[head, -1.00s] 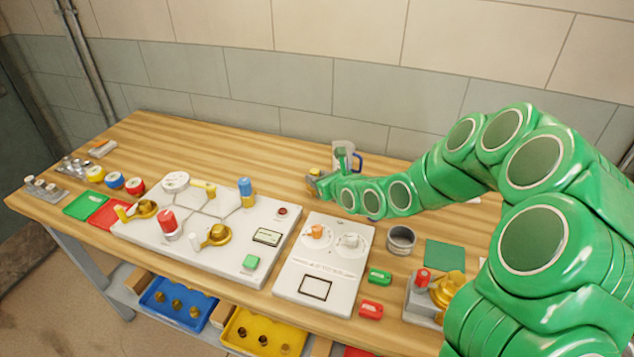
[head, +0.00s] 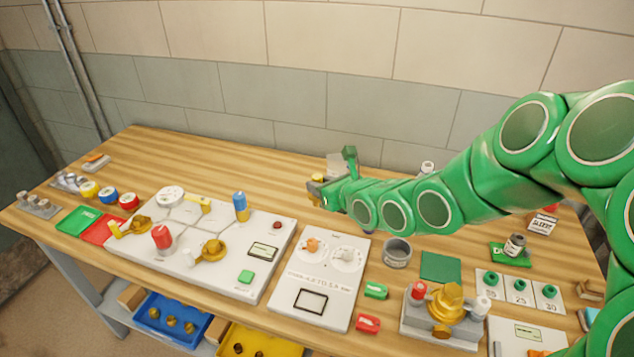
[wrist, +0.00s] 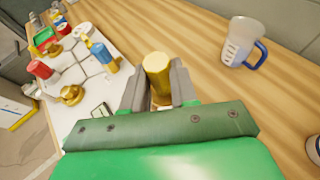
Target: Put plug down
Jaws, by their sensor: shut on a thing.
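A brass-coloured plug (wrist: 157,66) stands out between the jaws of my gripper (wrist: 158,84) in the wrist view. The grey fingers are shut on it from both sides. In the head view my gripper (head: 317,190) is over the back part of the wooden table, behind the white panels, and only a little yellow of the plug shows there. I cannot tell whether the plug touches the table.
A clear jug with a blue handle (wrist: 239,44) stands right of the plug in the wrist view. A large white valve panel (head: 222,280) and a smaller dial panel (head: 318,275) lie in front. The table's back left (head: 190,155) is clear.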

